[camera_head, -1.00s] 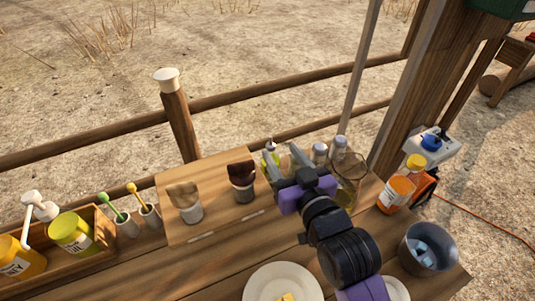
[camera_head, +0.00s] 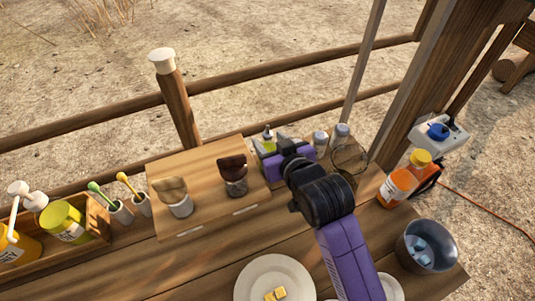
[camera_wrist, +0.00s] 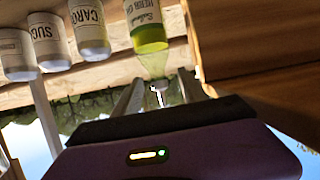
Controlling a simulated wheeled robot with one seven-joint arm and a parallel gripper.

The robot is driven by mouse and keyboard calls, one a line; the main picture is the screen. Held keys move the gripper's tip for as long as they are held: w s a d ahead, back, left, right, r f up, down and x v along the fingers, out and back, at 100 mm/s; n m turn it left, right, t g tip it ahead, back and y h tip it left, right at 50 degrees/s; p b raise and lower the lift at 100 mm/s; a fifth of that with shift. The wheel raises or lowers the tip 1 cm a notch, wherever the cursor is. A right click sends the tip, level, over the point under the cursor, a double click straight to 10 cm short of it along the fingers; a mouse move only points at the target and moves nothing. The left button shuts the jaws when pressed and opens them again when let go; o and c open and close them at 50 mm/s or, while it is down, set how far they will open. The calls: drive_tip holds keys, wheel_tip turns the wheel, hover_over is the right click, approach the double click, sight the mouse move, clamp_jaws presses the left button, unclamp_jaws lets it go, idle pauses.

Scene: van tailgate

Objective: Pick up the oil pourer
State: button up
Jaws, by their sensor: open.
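The oil pourer is a clear bottle of yellow-green oil with a pale label. It stands upright behind the wooden box, mostly hidden by my gripper in the head view (camera_head: 267,146). My gripper (camera_wrist: 156,98) is open, with one finger on each side of the bottle's neck and spout. I cannot tell whether either finger touches it. In the head view my gripper (camera_head: 276,144) reaches over the table to the bottle.
Capped shakers (camera_head: 341,136) and a glass jar (camera_head: 350,158) stand close on the right. An orange bottle (camera_head: 398,185), a metal pot (camera_head: 428,246) and a plate (camera_head: 275,283) are nearer.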

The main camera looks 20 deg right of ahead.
drive_tip(key=x, duration=0.2)
drive_tip(key=p+x, duration=0.1)
drive_tip(key=x, duration=0.1)
drive_tip(key=shift+w+d+r, duration=0.1)
drive_tip(key=shift+w+r, duration=0.15)
drive_tip(key=shift+r, duration=0.05)
drive_tip(key=shift+w+f, duration=0.3)
drive_tip(key=shift+w, duration=0.15)
clamp_jaws()
drive_tip(key=shift+r, duration=0.1)
idle(0.7)
